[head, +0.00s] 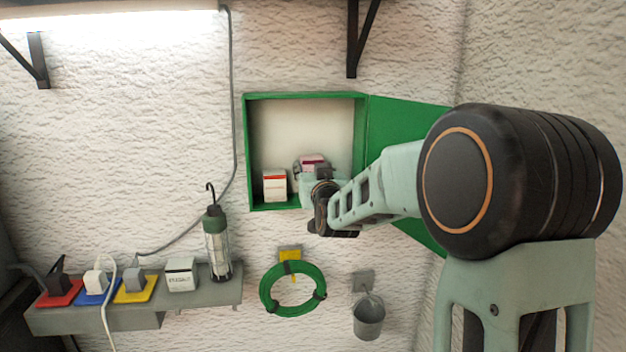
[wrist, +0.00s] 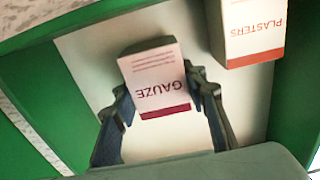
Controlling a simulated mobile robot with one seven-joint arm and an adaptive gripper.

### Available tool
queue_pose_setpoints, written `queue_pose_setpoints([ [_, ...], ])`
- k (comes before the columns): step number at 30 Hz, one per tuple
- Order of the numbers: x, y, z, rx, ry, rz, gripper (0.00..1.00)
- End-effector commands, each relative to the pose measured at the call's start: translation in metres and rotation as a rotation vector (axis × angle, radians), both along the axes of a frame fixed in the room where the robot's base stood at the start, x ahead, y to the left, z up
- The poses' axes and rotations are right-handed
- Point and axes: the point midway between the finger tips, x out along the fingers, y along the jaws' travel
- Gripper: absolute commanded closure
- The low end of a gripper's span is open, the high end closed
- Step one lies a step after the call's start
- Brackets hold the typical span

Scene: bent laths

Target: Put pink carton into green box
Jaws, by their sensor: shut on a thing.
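The pink carton (head: 312,160) is a small pale box with a dark pink band. In the wrist view the carton (wrist: 158,75) reads GAUZE and sits between the two fingers. My gripper (wrist: 160,88) is shut on it. In the head view my gripper (head: 316,182) is at the opening of the green box (head: 305,95), partly hiding the carton. The green box hangs open on the wall, and its rim also shows in the wrist view (wrist: 88,18). The carton appears within the opening; I cannot tell whether it touches the box's floor.
A white carton with a red-orange band, marked PLASTERS (wrist: 254,30), stands inside the box, left of the pink carton in the head view (head: 274,186). The green door (head: 400,125) is open to the right, behind my arm. A green hose coil (head: 292,290) hangs below.

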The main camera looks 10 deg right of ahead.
Motion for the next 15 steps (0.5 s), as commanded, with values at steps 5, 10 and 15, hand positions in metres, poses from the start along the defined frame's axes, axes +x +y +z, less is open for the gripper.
queue_pose_setpoints([
  [5, -0.003, 0.0, -0.032, 0.0, 0.003, -0.001, 0.85],
  [10, -0.004, 0.0, -0.032, 0.0, 0.001, -0.001, 0.85],
  [15, -0.004, 0.0, -0.032, 0.0, 0.002, -0.001, 0.55],
])
